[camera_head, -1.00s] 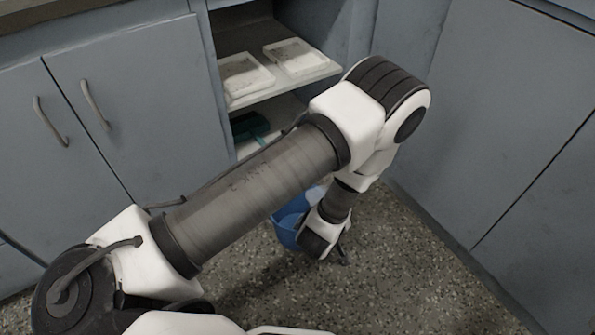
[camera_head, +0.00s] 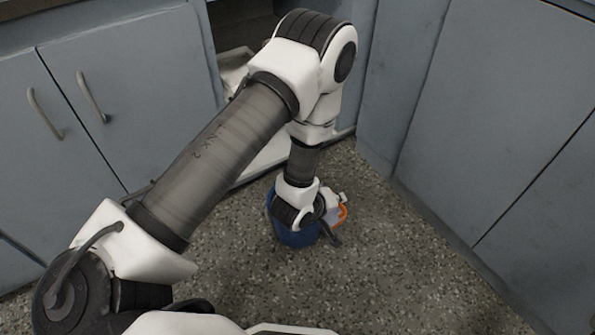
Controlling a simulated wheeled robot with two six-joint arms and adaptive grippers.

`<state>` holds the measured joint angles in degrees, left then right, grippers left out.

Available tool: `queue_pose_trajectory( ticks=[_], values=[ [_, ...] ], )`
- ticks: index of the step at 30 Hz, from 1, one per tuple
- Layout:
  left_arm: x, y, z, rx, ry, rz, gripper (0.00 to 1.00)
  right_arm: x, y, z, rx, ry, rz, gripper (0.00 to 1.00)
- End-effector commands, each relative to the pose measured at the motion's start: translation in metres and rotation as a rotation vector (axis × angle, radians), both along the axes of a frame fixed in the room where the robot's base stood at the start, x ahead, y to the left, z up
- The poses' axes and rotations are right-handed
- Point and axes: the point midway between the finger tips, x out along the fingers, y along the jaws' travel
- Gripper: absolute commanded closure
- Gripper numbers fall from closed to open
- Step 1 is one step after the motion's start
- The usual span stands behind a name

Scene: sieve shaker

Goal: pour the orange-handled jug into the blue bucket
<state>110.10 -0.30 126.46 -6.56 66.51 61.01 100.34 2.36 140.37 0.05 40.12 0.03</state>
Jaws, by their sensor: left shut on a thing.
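The blue bucket (camera_head: 296,238) stands on the speckled floor, partly hidden behind my left wrist. My left gripper (camera_head: 334,217) points down at the bucket's right side and is shut on the orange-handled jug. Only an orange curved part of the jug (camera_head: 343,214) and a pale bit beside it show, right of the bucket. The rest of the jug is hidden by my gripper and wrist, so I cannot tell its tilt or whether it touches the bucket. My right gripper is not in view.
Grey-blue cabinets with two handled doors (camera_head: 112,125) stand at the left, and tall panels (camera_head: 490,120) stand at the right. An open shelf compartment (camera_head: 240,30) behind my arm is mostly hidden. The floor (camera_head: 400,280) in front and right is clear.

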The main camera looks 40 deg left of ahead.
Motion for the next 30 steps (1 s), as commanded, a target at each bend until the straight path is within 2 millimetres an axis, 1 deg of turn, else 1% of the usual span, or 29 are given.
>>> queue_pose_trajectory(
  ticks=[12, 30],
  values=[
    [0.001, 0.0075, -0.0003, -0.097, 0.009, 0.002, 1.0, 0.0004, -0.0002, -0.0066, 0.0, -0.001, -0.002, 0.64],
    [0.0015, 0.0113, -0.0002, -0.148, 0.014, 0.001, 1.0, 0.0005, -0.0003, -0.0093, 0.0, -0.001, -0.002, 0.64]
  ],
)
